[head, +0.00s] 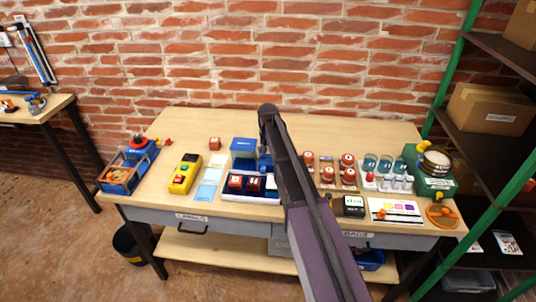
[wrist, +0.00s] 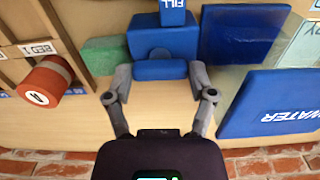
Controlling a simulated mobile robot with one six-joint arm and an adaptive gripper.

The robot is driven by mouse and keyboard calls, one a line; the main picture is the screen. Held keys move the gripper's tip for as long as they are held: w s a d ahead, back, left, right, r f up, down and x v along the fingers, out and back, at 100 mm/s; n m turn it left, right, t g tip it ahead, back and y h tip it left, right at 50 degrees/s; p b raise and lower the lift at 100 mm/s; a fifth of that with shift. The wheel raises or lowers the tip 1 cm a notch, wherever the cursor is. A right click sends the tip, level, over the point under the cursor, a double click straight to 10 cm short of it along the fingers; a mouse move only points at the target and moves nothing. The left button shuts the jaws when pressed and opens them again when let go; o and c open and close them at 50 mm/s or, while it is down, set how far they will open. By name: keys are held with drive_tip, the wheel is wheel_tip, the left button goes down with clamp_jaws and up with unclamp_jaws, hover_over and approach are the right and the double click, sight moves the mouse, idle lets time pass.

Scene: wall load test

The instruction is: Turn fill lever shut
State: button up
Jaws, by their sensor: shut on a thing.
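The fill lever (wrist: 160,70) is a blue bar in the wrist view, lying crosswise in front of a blue block (wrist: 162,40) beside a blue FILL label (wrist: 172,4). My gripper (wrist: 160,76) has one finger at each end of the bar and is shut on it. In the head view my gripper is mostly hidden behind my dark arm, by the blue fill station (head: 263,160) at the middle of the bench. The lever itself cannot be made out there.
A blue WATER tank (wrist: 268,103) stands close beside the lever; its blue top also shows in the head view (head: 243,145). A red cylinder marked A (wrist: 45,82) lies on the other side. Several jars and a green scale (head: 433,186) fill the bench's right.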

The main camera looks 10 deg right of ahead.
drive_tip(key=shift+a, duration=0.15)
drive_tip(key=o, duration=1.1)
drive_tip(key=shift+c, duration=0.2)
drive_tip(key=shift+n, duration=0.5)
